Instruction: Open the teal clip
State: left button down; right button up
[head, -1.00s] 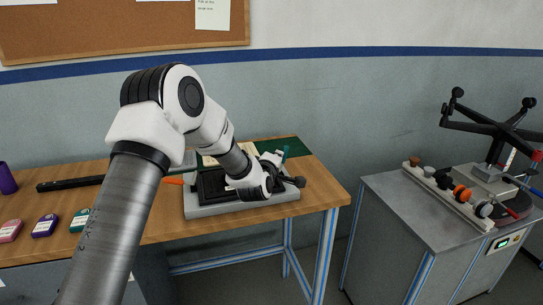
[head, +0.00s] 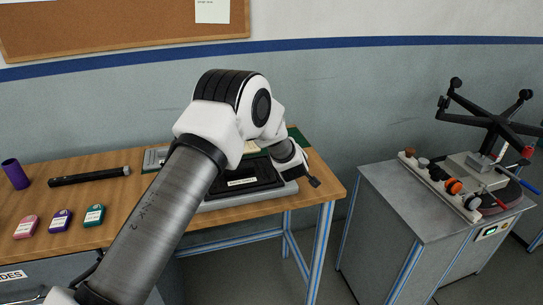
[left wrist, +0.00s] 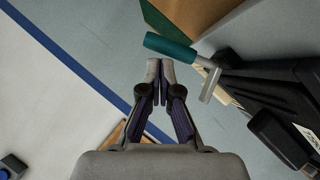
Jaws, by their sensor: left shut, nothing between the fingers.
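A teal handle (left wrist: 170,47) on a metal arm (left wrist: 211,80) shows in the left wrist view; it looks like the teal clip. It lies just beyond my left gripper (left wrist: 160,68), up and to the right of the fingertips. My left gripper is shut and empty, and appears apart from the handle. In the head view my left arm covers part of the black fixture (head: 245,181) on the grey base, and I cannot make out the teal handle there. My right gripper is not in view.
The wooden table also holds a purple cup (head: 16,174), a black cylinder (head: 90,176), and pink (head: 25,227), purple (head: 60,221) and teal (head: 94,215) small boxes. A grey cabinet (head: 400,200) with tools stands at the right, across a gap.

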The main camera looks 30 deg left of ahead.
pick_arm(q)
jog(key=shift+w+d+f, duration=0.2)
jog(key=shift+d, duration=0.05)
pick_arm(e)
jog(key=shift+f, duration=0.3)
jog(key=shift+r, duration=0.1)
pick_arm(q)
jog(key=s+d+r, duration=0.4)
jog(key=s+r, duration=0.4)
jog(key=r, duration=0.1)
jog(key=shift+s+d+b, duration=0.25)
jog(key=shift+d+b, duration=0.05)
jog(key=shift+d, duration=0.1)
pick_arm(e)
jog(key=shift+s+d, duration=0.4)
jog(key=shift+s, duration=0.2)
pick_arm(q)
jog(key=shift+f, duration=0.15)
